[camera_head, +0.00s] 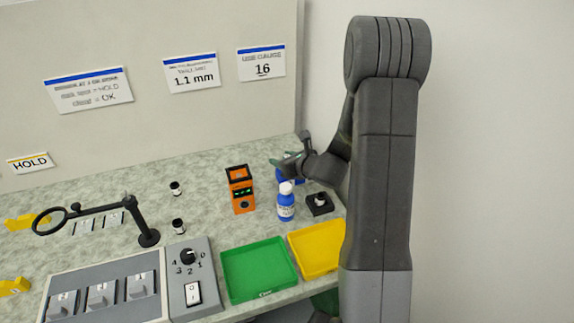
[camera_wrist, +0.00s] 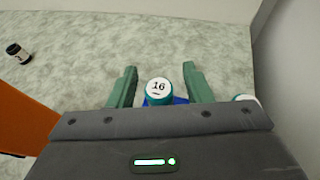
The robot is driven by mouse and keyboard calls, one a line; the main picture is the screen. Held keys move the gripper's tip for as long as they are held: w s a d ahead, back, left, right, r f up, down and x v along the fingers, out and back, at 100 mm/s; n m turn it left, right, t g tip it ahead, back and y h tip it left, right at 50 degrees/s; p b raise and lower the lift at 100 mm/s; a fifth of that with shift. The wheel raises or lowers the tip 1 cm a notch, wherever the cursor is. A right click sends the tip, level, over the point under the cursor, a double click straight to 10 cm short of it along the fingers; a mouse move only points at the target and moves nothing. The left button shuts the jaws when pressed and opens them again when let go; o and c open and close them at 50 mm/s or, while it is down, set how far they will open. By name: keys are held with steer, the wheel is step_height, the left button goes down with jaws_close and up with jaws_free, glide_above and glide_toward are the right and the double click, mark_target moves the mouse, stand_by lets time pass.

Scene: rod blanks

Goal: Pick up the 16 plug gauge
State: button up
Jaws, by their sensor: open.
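The 16 plug gauge (camera_wrist: 158,91) shows in the wrist view as a round white top marked 16 with a teal rim. Something blue (camera_wrist: 178,100) shows just below and beside it. My gripper (camera_wrist: 160,76) is open, with one green finger on each side of the gauge and a visible gap at each side. In the head view my gripper (camera_head: 289,159) is at the back right of the bench, over a blue thing (camera_head: 290,177) that it partly hides. The gauge itself cannot be made out there.
An orange device (camera_head: 241,190) and a blue bottle (camera_head: 286,206) stand close to my gripper. A black block (camera_head: 320,204) sits to the right. Green (camera_head: 232,286) and yellow (camera_head: 302,265) trays lie in front. A magnifier stand (camera_head: 147,237) is at left.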

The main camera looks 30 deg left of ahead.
jaws_close()
